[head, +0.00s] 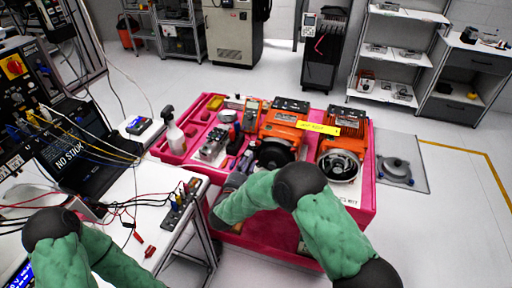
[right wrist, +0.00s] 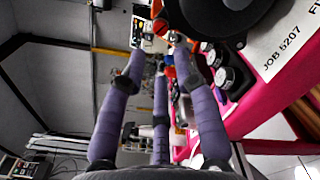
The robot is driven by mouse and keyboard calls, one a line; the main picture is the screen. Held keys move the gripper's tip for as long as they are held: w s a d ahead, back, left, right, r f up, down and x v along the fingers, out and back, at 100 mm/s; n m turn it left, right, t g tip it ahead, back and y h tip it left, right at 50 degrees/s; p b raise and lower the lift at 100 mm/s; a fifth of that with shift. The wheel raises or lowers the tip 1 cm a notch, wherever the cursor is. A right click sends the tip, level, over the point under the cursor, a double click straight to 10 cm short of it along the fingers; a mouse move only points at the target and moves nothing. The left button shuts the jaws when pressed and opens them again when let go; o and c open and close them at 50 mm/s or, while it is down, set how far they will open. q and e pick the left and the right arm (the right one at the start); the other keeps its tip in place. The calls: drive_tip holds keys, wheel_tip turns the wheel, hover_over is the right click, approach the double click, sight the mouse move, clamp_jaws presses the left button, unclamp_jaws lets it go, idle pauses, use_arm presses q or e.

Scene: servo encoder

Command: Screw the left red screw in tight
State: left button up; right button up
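Two orange motors stand on the pink-red cart. The left motor (head: 285,125) has a black round end. The right motor (head: 345,145) has an open round end showing metal parts. My right gripper (head: 236,178) is low at the cart's front, left of the motors, partly hidden by my green arm. In the right wrist view its purple fingers (right wrist: 160,62) are spread, with no held object visible. A large black round part (right wrist: 225,15) is close at the upper right. My left gripper is not visible; only its arm shows.
The pink-red cart (head: 365,190) also holds a spray bottle (head: 175,132) and small parts. A white bench (head: 150,205) with a laptop (head: 85,160), cables and probes is at left. A grey mat (head: 410,175) with a round part lies on the floor at right.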

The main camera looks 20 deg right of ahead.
sight(257, 144)
drive_tip(key=b+x, duration=0.2)
drive_tip(key=x, duration=0.7)
drive_tip(key=shift+w+d, duration=0.1)
drive_tip(key=shift+d, duration=0.05)
clamp_jaws()
